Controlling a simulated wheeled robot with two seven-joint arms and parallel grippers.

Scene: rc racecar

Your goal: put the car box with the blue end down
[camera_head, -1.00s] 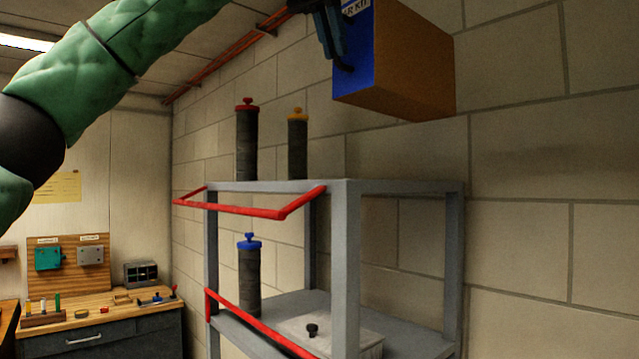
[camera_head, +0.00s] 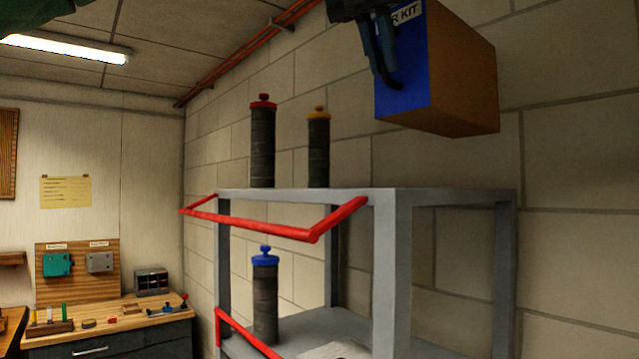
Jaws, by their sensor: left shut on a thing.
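The car box (camera_head: 455,70) is a brown cardboard box with a blue end bearing a white label that reads in part "R KIT". It is at the top right of the head view, in the air above the grey shelf rack (camera_head: 393,270). The blue end faces left, toward me. My left gripper (camera_head: 385,60) is at the blue end and shut on the box; its upper part is cut off by the frame's top edge. My right gripper is not in view.
The rack's upper shelf carries a red-capped cylinder (camera_head: 262,145) and a yellow-capped one (camera_head: 318,150). A blue-capped cylinder (camera_head: 265,300) stands on the lower shelf. Red rails (camera_head: 265,226) edge the rack. A workbench (camera_head: 110,320) stands at the lower left.

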